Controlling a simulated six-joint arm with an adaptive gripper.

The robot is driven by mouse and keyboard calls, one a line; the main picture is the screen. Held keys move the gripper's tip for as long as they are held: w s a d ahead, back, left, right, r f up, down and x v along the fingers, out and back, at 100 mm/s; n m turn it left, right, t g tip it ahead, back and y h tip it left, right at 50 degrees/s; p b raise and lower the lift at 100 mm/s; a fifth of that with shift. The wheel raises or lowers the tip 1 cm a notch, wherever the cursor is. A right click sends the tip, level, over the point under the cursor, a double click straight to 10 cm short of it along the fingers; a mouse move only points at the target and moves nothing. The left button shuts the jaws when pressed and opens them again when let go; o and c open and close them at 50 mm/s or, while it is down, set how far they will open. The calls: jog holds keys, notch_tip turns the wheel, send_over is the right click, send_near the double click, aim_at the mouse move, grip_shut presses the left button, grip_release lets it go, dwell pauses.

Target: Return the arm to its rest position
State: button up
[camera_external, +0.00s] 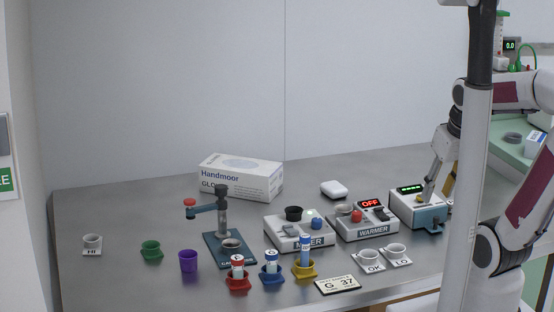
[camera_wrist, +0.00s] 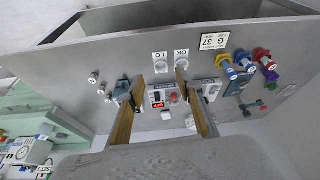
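My arm rises at the right of the external view, partly behind a pole-like part in front. My gripper (camera_external: 430,196) points down over the white device with a green display (camera_external: 408,206), at the right of the metal table. I cannot tell from the external view whether it touches the device. In the wrist view my gripper (camera_wrist: 159,76) shows two tan fingers set well apart, with nothing held between them. The warmer (camera_external: 364,221) with its red OFF display is seen between the fingers in the wrist view (camera_wrist: 163,98).
The mixer (camera_external: 296,234), a blue stand (camera_external: 226,248) and a glove box (camera_external: 241,178) stand on the table. Vials sit in red, blue and yellow holders (camera_external: 304,268) near the front. OK and LO cups (camera_external: 369,260) stand front right. The table's left back is clear.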

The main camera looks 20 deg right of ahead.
jog(key=shift+s+d+r+m+t, duration=0.3)
jog(key=shift+s+d+r+t, duration=0.15)
jog(key=shift+d+r, duration=0.2)
jog(key=shift+s+d+r+m+t, duration=0.3)
jog(key=shift+s+d+r+t, duration=0.1)
jog(key=shift+d+r, duration=0.2)
dwell(2.4)
